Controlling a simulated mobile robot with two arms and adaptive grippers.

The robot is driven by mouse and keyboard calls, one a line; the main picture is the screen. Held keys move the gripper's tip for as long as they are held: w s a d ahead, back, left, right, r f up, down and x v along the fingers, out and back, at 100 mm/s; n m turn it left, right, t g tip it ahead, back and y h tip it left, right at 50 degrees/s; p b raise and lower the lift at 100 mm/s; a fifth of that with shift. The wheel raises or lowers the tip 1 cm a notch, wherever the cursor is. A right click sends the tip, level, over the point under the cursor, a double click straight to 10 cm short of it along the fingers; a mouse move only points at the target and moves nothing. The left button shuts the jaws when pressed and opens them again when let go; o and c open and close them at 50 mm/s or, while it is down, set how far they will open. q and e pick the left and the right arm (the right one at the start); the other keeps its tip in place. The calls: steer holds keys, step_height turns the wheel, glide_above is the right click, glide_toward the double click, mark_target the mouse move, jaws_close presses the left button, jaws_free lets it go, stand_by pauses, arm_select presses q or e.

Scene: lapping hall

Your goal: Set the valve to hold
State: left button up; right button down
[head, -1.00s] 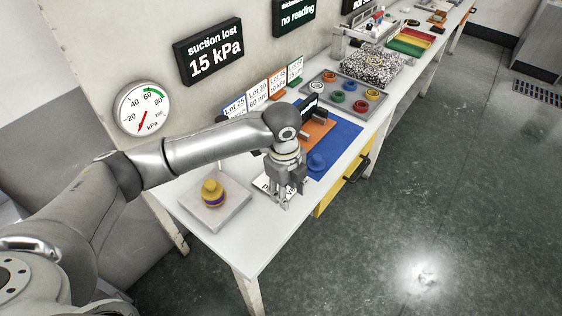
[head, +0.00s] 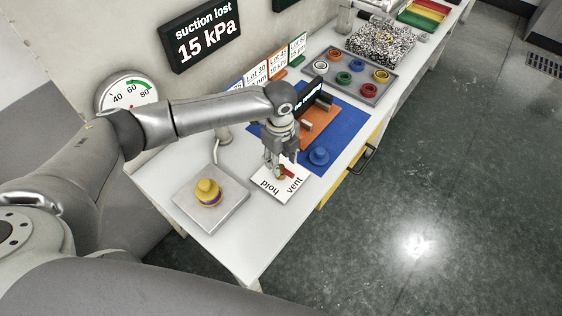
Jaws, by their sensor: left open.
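The valve (head: 288,173) has a red handle and a bit of brass showing. It sits on a white plate (head: 280,194) marked "hold" and "vent" near the front edge of the white bench. The handle's exact direction is partly hidden by my fingers. My left gripper (head: 279,172) is open and points down at the valve, its fingertips close to the handle. I cannot tell whether they touch it. My right gripper is out of view.
A yellow knobbed piece (head: 208,191) sits on a grey plate (head: 216,216) to the left. A blue mat (head: 345,135) with a blue knob (head: 319,156) lies to the right, before a tray (head: 344,91) of coloured rings. A display (head: 205,34) reads "suction lost 15 kPa".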

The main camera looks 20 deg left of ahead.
mark_target(281, 165)
arm_select(q)
step_height(281, 165, down, 3)
steer(key=shift+f, duration=0.1)
steer(key=shift+c, duration=1.2)
steer(key=c, duration=0.5)
jaws_close()
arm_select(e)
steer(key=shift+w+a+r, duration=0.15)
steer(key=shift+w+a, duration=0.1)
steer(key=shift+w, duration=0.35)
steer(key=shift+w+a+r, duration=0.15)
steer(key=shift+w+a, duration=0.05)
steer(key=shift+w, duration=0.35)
